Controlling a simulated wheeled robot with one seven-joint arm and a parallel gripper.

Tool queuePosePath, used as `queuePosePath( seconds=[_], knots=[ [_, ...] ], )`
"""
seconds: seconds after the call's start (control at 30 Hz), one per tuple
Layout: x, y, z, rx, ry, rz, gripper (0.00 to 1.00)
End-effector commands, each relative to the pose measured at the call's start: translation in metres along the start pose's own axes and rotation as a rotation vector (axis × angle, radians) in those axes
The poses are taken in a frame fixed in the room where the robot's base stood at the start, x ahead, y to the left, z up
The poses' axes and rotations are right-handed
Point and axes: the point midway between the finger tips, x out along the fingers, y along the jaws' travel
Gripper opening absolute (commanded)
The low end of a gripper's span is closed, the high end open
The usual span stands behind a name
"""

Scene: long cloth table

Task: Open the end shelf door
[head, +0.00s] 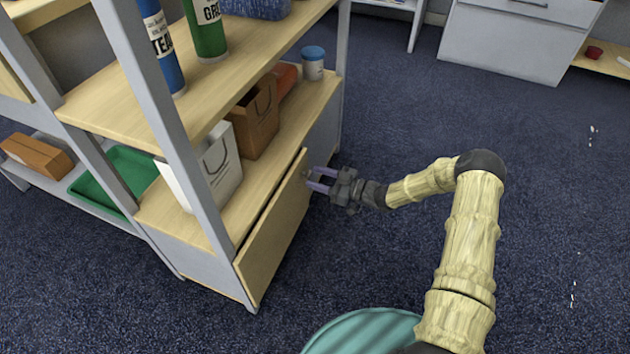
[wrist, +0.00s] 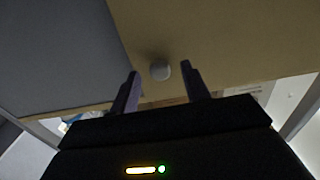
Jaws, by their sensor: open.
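The end shelf door (head: 270,240) is a pale wooden panel below the lower shelf board. A narrow dark gap runs along its top edge, and its right edge seems to stand slightly out from the shelf. My gripper (head: 311,179) is open at the door's upper right corner. The fingers do not visibly press on the knob. Whether they touch the door cannot be told.
The shelf board (head: 255,182) above the door holds a white bag (head: 222,165), a brown bag (head: 257,120) and a white jar with a blue lid (head: 312,68). A green tray (head: 120,175) lies on the left.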

Motion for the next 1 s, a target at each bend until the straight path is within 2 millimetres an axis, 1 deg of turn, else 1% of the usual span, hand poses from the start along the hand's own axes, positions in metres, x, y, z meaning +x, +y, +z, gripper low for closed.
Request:
queuePosePath(
  seconds=[0.03,0.13,0.43,0.47,0.5,0.57,0.6,0.67,0.7,0.87,1.0],
  knots=[
    [0.0061,-0.0001,0.0024,-0.001,0.0,-0.001,0.47],
    [0.0129,0.0003,0.0009,-0.001,0.0,0.0,0.47],
    [0.0149,0.0003,-0.0005,0.0,0.0,0.001,0.47],
    [0.0149,0.0003,-0.0004,0.0,0.0,0.001,0.41],
    [0.0149,0.0003,-0.0004,0.0,0.0,0.001,0.33],
    [0.0148,0.0003,-0.0003,0.0,0.0,0.001,0.21],
    [0.0148,0.0003,-0.0003,0.0,0.0,0.001,0.13],
    [0.0147,0.0003,-0.0003,0.0,0.0,0.001,0.01],
    [0.0147,0.0003,-0.0002,0.0,0.0,0.001,0.0],
    [0.0139,0.0006,-0.0003,0.001,-0.001,0.003,0.0],
    [0.0088,0.0028,-0.001,0.003,-0.001,0.019,0.0]
  ],
)
